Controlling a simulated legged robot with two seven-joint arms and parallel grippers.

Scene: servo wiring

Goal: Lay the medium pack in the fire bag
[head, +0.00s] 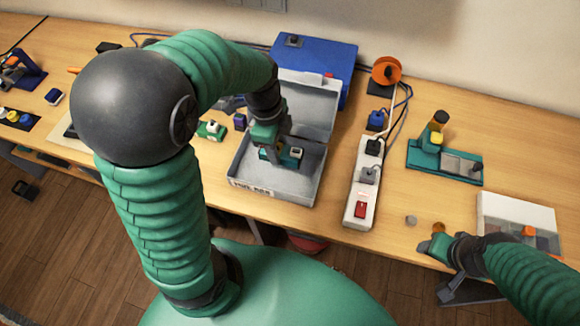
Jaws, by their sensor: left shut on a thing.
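The fire bag (307,179) is a grey open box with its lid tipped up at the back and a label on its front. My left gripper (270,148) reaches down into it from above. It is shut on a small teal pack (294,154) with a pale part, which I take for the medium pack. The gripper hides part of the pack, and I cannot tell whether the pack touches the floor of the bag. My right gripper (440,246) is low at the front edge of the table, far right of the bag; its jaw opening is unclear.
A white power strip (362,190) with plugs stands just right of the bag. A blue case (338,62) is behind it. A green-and-white pack (211,130) lies left of the bag. A teal stand (445,162) and a white-lidded box (515,212) are at the right.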

